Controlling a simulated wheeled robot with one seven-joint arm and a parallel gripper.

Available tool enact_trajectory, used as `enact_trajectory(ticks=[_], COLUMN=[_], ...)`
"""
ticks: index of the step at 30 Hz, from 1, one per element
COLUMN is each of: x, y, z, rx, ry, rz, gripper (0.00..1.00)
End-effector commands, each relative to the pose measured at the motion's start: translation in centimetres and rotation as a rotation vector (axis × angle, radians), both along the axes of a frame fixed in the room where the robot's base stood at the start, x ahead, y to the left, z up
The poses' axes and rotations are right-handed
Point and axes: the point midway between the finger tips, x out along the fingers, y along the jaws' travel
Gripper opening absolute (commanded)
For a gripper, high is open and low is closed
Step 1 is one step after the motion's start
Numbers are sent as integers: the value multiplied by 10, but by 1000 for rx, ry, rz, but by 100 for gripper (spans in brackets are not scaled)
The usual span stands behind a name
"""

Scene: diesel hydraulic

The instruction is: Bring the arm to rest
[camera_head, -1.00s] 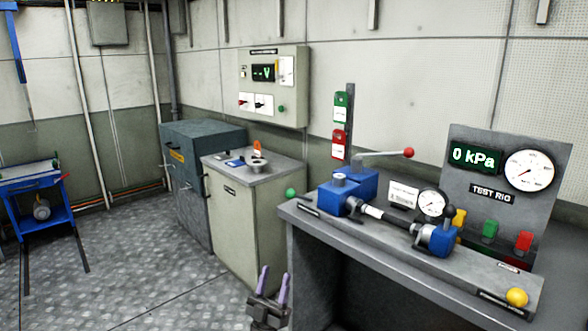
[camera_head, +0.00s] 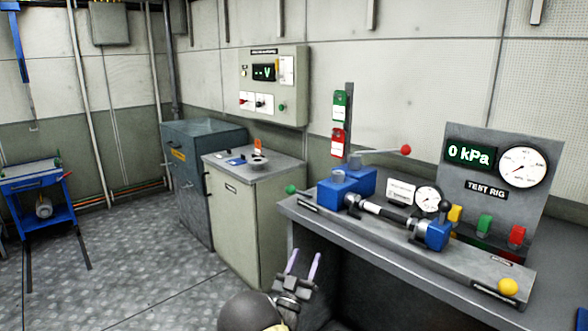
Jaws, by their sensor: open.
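My gripper (camera_head: 302,265) is low in the middle of the head view, in front of the test bench (camera_head: 420,268). Its two pale purple fingers point up and stand apart, with nothing between them. A dark rounded part of my arm shows just below it. The gripper appears clear of the bench's front edge and of the beige cabinet (camera_head: 240,230) behind it; the exact gap cannot be told. The rest of the arm is out of view.
On the bench are a blue hydraulic pump (camera_head: 345,185) with a red-knobbed lever, a gauge (camera_head: 427,199), and a test rig panel (camera_head: 495,180) reading 0 kPa. A blue cart (camera_head: 38,195) stands at the left. The floor (camera_head: 130,265) between is clear.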

Motion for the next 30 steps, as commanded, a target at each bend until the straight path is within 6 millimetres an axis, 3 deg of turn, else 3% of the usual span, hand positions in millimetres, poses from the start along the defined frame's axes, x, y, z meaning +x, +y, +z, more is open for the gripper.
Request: enact_trajectory(ticks=[7, 14, 20, 30], x=[17, -11, -70, -217], y=[-60, -90, -99, -106], z=[-7, -24, -34, -41], rx=[211, 396, 511, 571], ry=[360, 714, 1015, 1502], rz=[47, 129, 207, 279], gripper=[50, 50, 50, 50])
